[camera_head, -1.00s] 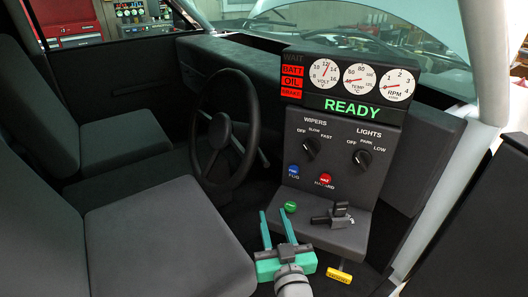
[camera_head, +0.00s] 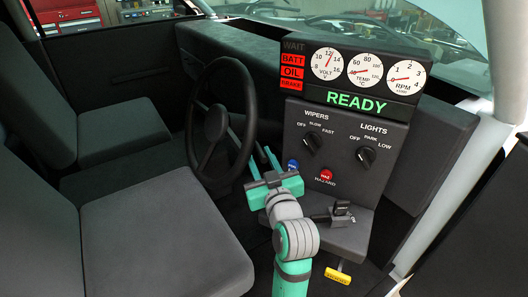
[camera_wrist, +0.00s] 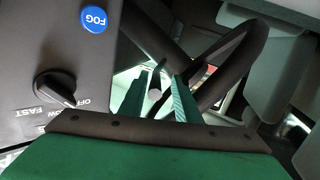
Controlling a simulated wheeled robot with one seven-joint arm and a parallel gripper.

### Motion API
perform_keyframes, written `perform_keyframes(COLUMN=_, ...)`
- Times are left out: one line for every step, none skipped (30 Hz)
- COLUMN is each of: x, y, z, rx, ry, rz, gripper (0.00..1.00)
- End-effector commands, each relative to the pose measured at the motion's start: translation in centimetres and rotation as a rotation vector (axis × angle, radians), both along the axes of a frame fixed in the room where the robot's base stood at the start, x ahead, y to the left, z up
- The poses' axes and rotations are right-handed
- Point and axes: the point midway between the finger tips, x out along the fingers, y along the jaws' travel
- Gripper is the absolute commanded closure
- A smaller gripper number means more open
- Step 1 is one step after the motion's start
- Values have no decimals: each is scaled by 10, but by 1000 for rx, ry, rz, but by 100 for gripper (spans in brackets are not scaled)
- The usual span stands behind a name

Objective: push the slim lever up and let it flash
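The slim lever (camera_head: 234,141) is a dark grey stalk reaching from behind the steering wheel (camera_head: 216,124) toward the dash. In the wrist view the lever (camera_wrist: 154,93) shows its round end between my two green fingers. My gripper (camera_head: 263,150) is open, just right of the wheel and by the lever's end. The wrist view also shows my gripper (camera_wrist: 161,84) with the fingers apart and a gap around the lever. I cannot tell whether either finger touches it. The lever's base is hidden behind the wheel.
The dash panel stands right of my gripper, with the wipers knob (camera_head: 311,143), lights knob (camera_head: 366,157), blue fog button (camera_head: 292,165) and red hazard button (camera_head: 326,175). Seats (camera_head: 150,240) are at left.

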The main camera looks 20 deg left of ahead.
Motion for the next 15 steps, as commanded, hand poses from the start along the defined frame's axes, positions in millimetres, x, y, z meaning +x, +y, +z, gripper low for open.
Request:
perform_keyframes(x=6, y=4, z=1, rx=1, ry=-2, rz=1, gripper=68)
perform_keyframes(x=10, y=5, z=1, rx=2, ry=-3, rz=-1, gripper=68)
perform_keyframes(x=14, y=6, z=1, rx=1, ry=-2, rz=-4, gripper=68)
perform_keyframes(x=17, y=6, z=1, rx=2, ry=-2, rz=-6, gripper=68)
perform_keyframes(x=20, y=6, z=1, rx=2, ry=-2, rz=-8, gripper=68)
perform_keyframes(x=22, y=6, z=1, rx=1, ry=-2, rz=-11, gripper=68)
perform_keyframes(x=24, y=6, z=1, rx=1, ry=-2, rz=-12, gripper=68)
perform_keyframes(x=26, y=6, z=1, rx=1, ry=-1, rz=-13, gripper=68)
perform_keyframes(x=27, y=7, z=1, rx=2, ry=-2, rz=-14, gripper=68)
perform_keyframes(x=28, y=7, z=1, rx=2, ry=-2, rz=-15, gripper=68)
perform_keyframes(x=28, y=7, z=1, rx=2, ry=-2, rz=-16, gripper=68)
perform_keyframes(x=28, y=7, z=1, rx=2, ry=-2, rz=-16, gripper=68)
perform_keyframes(x=28, y=7, z=1, rx=2, ry=-2, rz=-16, gripper=68)
perform_keyframes(x=29, y=7, z=1, rx=2, ry=-2, rz=-16, gripper=68)
perform_keyframes(x=28, y=7, z=1, rx=2, ry=-2, rz=-16, gripper=68)
